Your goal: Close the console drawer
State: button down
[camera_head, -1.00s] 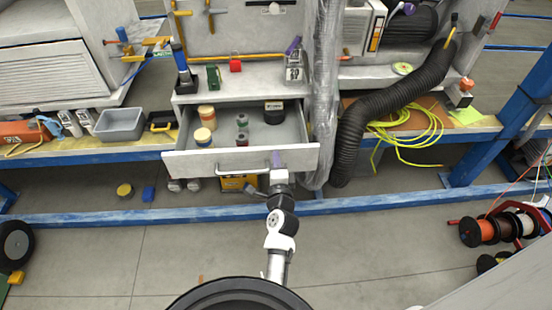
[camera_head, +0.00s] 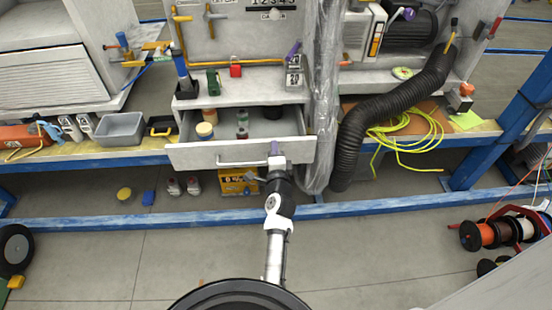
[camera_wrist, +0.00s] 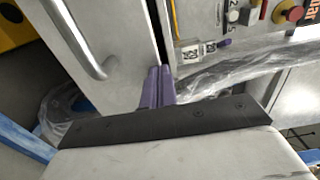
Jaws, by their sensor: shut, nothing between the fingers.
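The white console drawer (camera_head: 195,157) is partly open under the console in the head view, with jars and small containers inside. Its front and metal bar handle (camera_head: 240,163) face me. My gripper (camera_head: 275,150) is shut and empty at the drawer front, by the right end of the handle. In the wrist view, the purple fingers (camera_wrist: 157,86) are together, with their tips at the edge of the drawer front (camera_wrist: 118,40). The handle (camera_wrist: 84,46) is to their left, outside the fingers. Exact contact is hard to tell.
A plastic-wrapped column (camera_head: 325,100) and black ribbed hose (camera_head: 400,102) stand right of the drawer. A blue bench rail (camera_head: 200,216) runs below. A yellow box (camera_head: 237,181) and small cans lie under the bench. The floor in front is mostly clear.

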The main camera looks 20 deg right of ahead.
jog(key=b+x, duration=0.3)
jog(key=x, duration=1.3)
jog(key=shift+r, duration=0.3)
jog(key=shift+s, duration=0.1)
